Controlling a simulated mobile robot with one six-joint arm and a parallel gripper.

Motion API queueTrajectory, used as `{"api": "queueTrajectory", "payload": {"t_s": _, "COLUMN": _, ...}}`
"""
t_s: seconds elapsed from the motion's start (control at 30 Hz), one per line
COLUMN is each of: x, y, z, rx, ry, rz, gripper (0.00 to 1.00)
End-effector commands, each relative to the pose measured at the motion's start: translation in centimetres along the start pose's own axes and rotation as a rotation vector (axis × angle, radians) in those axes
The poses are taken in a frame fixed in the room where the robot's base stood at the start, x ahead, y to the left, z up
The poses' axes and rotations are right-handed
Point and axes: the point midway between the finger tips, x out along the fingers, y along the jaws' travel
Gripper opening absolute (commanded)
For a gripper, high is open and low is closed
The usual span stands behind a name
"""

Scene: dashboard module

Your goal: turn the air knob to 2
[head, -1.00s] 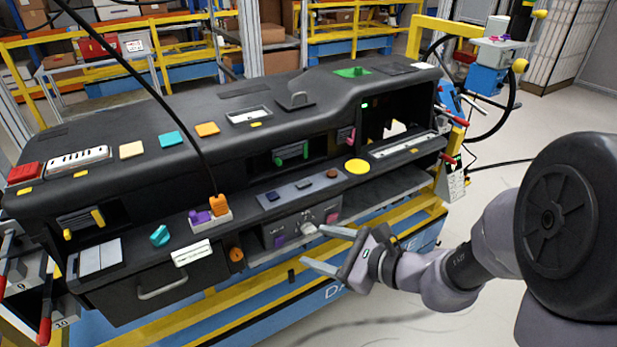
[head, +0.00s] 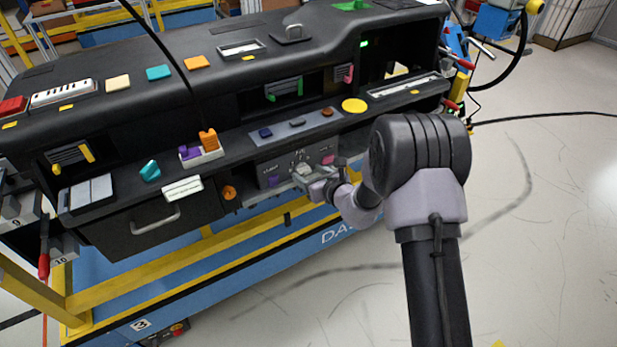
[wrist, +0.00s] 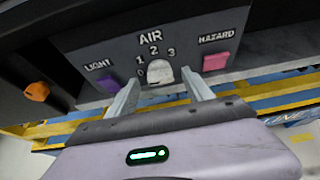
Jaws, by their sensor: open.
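The pale air knob (wrist: 160,73) sits on the grey control panel (wrist: 112,58) under the word AIR, with 0, 1, 2 and 3 around it. Where its pointer is set is hard to make out. In the head view the knob (head: 301,168) is small and partly covered by my gripper (head: 304,181). In the wrist view my gripper (wrist: 157,85) is open, one finger to the left of the knob and one to the right. Gaps show between fingers and knob; I cannot tell whether the tips reach its depth.
A purple light button (wrist: 109,84) is left of the knob and a pink hazard button (wrist: 216,61) is right of it. An orange knob (wrist: 37,91) is farther left. The dashboard shelf (head: 345,125) overhangs above the panel. Open floor (head: 540,220) lies to the right.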

Motion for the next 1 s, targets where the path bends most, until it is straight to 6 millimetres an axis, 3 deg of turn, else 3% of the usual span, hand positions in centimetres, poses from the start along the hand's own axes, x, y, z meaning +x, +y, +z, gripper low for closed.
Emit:
{"api": "queueTrajectory", "payload": {"t_s": 0.37, "x": 0.85, "y": 0.01, "z": 0.07, "rx": 0.000, "ry": 0.000, "rz": 0.000, "gripper": 0.58}}
{"api": "queueTrajectory", "payload": {"t_s": 0.67, "x": 0.82, "y": 0.01, "z": 0.06, "rx": -0.001, "ry": 0.000, "rz": 0.000, "gripper": 0.00}}
{"api": "queueTrajectory", "payload": {"t_s": 1.0, "x": 0.72, "y": -0.13, "z": 0.13, "rx": 0.054, "ry": 0.002, "rz": 0.023, "gripper": 0.00}}
